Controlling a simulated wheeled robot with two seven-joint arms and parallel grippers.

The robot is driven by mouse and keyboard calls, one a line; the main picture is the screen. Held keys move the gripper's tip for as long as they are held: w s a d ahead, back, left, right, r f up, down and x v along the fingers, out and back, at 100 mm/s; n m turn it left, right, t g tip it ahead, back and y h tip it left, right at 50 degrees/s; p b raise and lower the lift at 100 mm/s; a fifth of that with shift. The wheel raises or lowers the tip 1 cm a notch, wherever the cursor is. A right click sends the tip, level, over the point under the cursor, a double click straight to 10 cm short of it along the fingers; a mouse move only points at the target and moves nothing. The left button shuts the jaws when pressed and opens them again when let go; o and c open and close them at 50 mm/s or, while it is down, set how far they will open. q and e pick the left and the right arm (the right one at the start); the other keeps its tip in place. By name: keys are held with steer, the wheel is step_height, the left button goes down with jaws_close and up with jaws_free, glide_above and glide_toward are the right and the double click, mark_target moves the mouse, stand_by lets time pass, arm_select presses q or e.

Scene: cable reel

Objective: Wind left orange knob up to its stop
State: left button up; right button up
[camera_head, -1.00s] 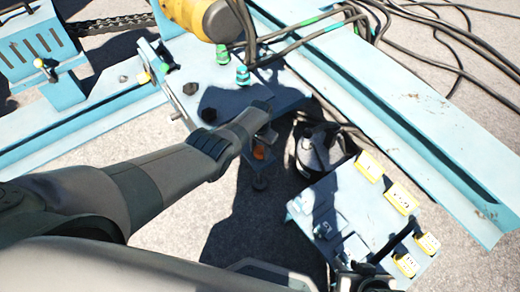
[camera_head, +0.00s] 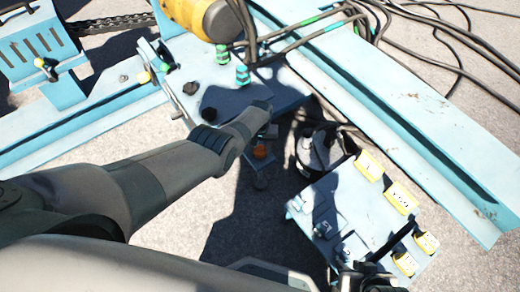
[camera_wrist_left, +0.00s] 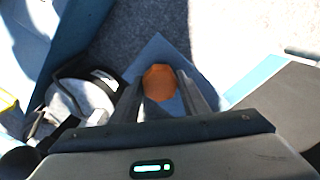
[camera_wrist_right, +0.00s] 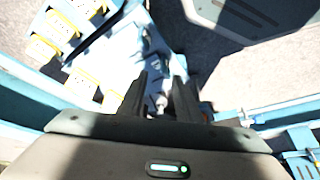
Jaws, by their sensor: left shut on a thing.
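The orange knob (camera_head: 259,151) is small and sits by the front edge of the blue plate, partly in shadow. In the left wrist view the orange knob (camera_wrist_left: 159,83) lies between the two fingers. My left gripper (camera_head: 262,142) is shut on it; the arm hides part of it in the head view. My right gripper (camera_wrist_right: 160,100) is open above the blue panel, with a small grey part in view between its fingers. In the head view only a dark part of it shows at the bottom edge.
A blue panel (camera_head: 345,205) with yellow labels stands right of the knob. A black round part (camera_head: 318,150) is close beside the knob. A blue beam (camera_head: 400,125) and loose cables lie to the right. A yellow cylinder (camera_head: 205,18) is at the top.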

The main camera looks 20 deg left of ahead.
mark_target(260, 149)
arm_select(q)
steer(key=o, duration=1)
steer(key=shift+r, duration=0.15)
arm_select(e)
steer(key=shift+s+r, duration=0.1)
steer(key=shift+s, duration=0.1)
arm_select(q)
steer(key=shift+r+p, duration=0.2)
steer(key=shift+p, duration=0.15)
step_height(260, 149, up, 3)
steer(key=shift+f+p, duration=0.1)
steer(key=shift+p, duration=1.1)
step_height(260, 149, up, 5)
steer(key=p, duration=0.3)
steer(key=shift+r, duration=0.2)
step_height(260, 149, up, 8)
steer(key=p, duration=0.3)
steer(key=shift+r+p, duration=0.25)
steer(key=shift+p, duration=0.05)
arm_select(e)
steer(key=s+d+f+g, duration=0.1)
steer(key=s+d+f, duration=0.1)
steer(key=f, duration=0.7)
steer(key=s+d+f+g+h, duration=0.1)
steer(key=d+f, duration=0.1)
steer(key=f, duration=0.7)
steer(key=shift+s+d+f, duration=0.25)
steer(key=shift+s, duration=0.1)
